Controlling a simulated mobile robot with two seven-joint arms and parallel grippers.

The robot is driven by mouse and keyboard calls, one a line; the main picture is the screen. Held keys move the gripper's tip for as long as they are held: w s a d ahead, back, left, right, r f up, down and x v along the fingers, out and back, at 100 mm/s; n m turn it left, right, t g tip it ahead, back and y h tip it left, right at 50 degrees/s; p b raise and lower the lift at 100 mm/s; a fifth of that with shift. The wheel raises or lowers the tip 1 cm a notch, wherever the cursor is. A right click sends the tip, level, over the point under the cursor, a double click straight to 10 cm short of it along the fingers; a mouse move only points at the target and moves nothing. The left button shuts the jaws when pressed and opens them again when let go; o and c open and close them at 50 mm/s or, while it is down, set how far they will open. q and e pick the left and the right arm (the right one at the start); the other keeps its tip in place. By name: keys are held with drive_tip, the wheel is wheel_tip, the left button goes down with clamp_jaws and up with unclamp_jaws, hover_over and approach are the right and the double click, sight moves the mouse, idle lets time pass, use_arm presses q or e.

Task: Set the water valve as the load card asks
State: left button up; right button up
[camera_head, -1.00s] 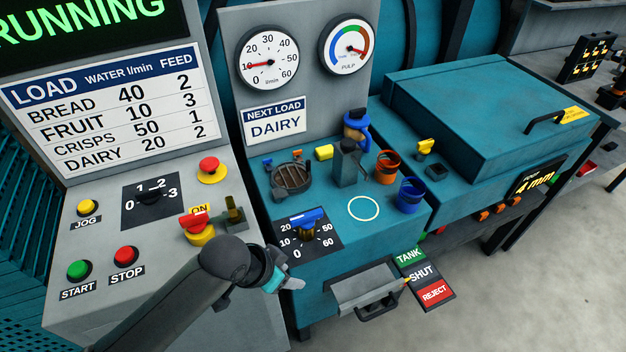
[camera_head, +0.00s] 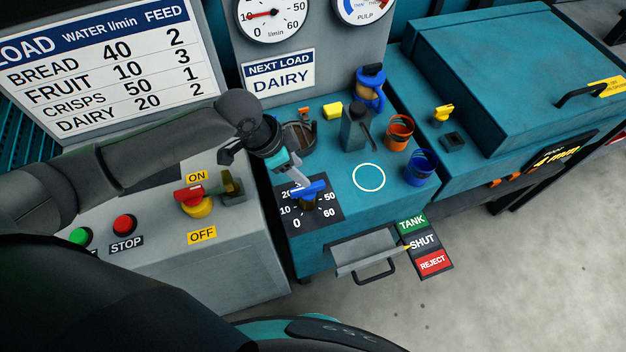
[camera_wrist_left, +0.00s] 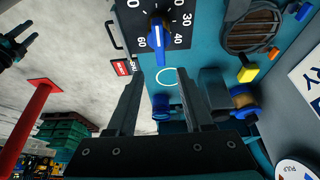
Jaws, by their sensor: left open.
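The blue water valve knob (camera_head: 308,190) stands on a black dial plate (camera_head: 330,213) marked up to 60. It also shows in the left wrist view (camera_wrist_left: 157,36); its exact setting is hard to read. My left gripper (camera_head: 296,177) is open and close above the knob, at its far left side; contact cannot be told. Its fingers (camera_wrist_left: 157,100) have nothing between them. The load card (camera_head: 279,77) reads DAIRY. The load table (camera_head: 110,65) gives dairy water 20, feed 2. The l/min gauge (camera_head: 272,14) needle is near 10. My right gripper (camera_wrist_left: 18,42) seems to show in the wrist view.
A drain grate (camera_head: 302,134), a yellow block (camera_head: 332,110), a grey post (camera_head: 355,128), and orange (camera_head: 399,131) and blue (camera_head: 419,168) cups stand behind and right of the dial. A red-handled switch (camera_head: 190,195) is left. A chute (camera_head: 365,252) juts out in front.

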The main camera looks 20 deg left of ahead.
sight(314, 185)
use_arm(q)
drive_tip(key=b+x, duration=0.1)
drive_tip(key=x, duration=0.7)
drive_tip(key=shift+w+d+f, duration=0.1)
drive_tip(key=shift+w+f, duration=0.05)
drive_tip(key=shift+f, duration=0.05)
clamp_jaws()
idle(0.4)
